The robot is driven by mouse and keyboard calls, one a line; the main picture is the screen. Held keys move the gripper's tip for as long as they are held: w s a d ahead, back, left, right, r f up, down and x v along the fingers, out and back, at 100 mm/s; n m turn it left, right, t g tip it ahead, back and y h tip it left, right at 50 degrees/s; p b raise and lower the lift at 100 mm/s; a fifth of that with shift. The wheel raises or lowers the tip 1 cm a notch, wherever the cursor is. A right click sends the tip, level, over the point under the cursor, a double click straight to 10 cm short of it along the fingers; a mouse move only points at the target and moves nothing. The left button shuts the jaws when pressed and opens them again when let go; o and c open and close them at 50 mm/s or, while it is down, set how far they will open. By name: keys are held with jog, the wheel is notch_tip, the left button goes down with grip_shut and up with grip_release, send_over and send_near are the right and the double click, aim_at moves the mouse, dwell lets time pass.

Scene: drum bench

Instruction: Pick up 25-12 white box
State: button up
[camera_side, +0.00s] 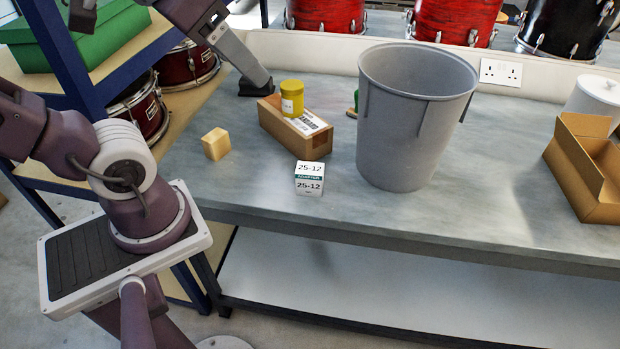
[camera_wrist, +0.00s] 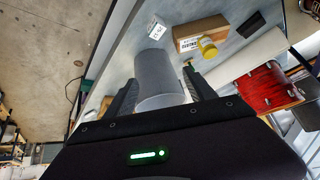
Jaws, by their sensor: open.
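The 25-12 white box (camera_side: 309,178) is a small carton with "25-12" printed on it and a dark teal band. It stands on the grey bench near the front edge, left of the grey bin. In the wrist view the white box (camera_wrist: 156,29) is near the top, beyond the bin. My gripper (camera_wrist: 160,90) is open in the wrist view. The grey bin (camera_wrist: 158,75) shows between its fingers, and the white box lies well ahead of the fingertips, not touched. I cannot make out my gripper in the side view.
The tall grey bin (camera_side: 412,120) stands right of the white box. A brown carton (camera_side: 293,132) with a yellow jar (camera_side: 292,98) on it stands behind. A wooden cube (camera_side: 216,143) is left. An open cardboard box (camera_side: 590,170) is at right. The front bench strip is clear.

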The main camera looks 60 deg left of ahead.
jog(key=w+a+r+m+t+y, duration=0.1)
jog(key=w+a+r+t, duration=0.25)
jog(key=w, duration=0.25)
jog(key=w+a+r+m+t, duration=0.1)
jog(key=w+a+r+t, duration=0.1)
jog(key=w+a, duration=0.4)
jog(key=w+a+r+m+t+y, duration=0.1)
jog(key=w+a+r+m+t, duration=0.2)
jog(key=w, duration=0.4)
jog(key=m+g+h, duration=0.4)
jog(key=g+h, duration=0.1)
jog(key=h, duration=0.8)
send_over(296, 173)
jog(key=a, duration=0.2)
notch_tip(296, 173, down, 13)
jog(key=shift+y, duration=0.4)
jog(key=f, duration=2.7)
jog(key=shift+d, duration=0.25)
jog(key=shift+w+d+f, duration=0.2)
jog(key=shift+w+f, duration=0.05)
jog(key=shift+w, duration=0.05)
jog(key=x, duration=0.6)
jog(key=shift+w+a, duration=0.2)
jog(key=shift+w, duration=0.15)
grip_shut()
